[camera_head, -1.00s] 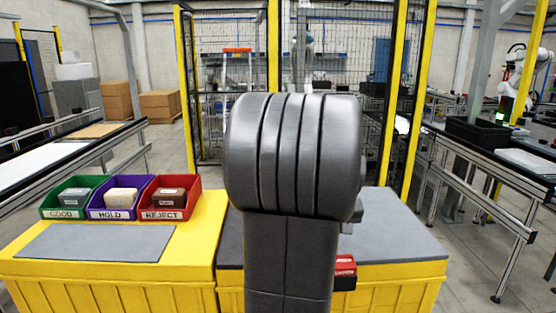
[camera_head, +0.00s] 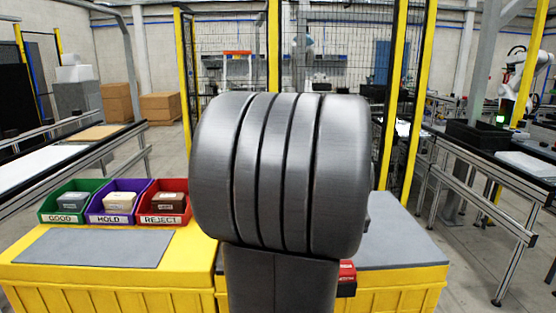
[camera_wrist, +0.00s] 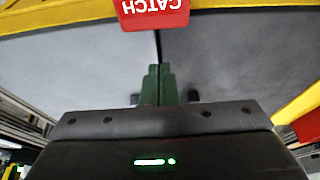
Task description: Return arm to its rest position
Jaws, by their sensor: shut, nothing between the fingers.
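My gripper (camera_wrist: 159,88) shows in the wrist view with its green fingers together and nothing between them. It is above a grey mat surface, with a red block labelled CATCH (camera_wrist: 153,12) beyond the fingertips, apart from them. In the head view my own dark arm link fills the middle and hides the gripper. A bit of a red item (camera_head: 347,272) shows beside my arm at the lower right.
Green GOOD (camera_head: 60,219), purple HOLD (camera_head: 109,220) and red REJECT (camera_head: 161,220) bins, each holding an item, stand on the left yellow pallet fixture. A grey mat (camera_head: 92,248) in front is empty. Conveyors flank both sides; a mesh fence (camera_head: 235,75) stands behind.

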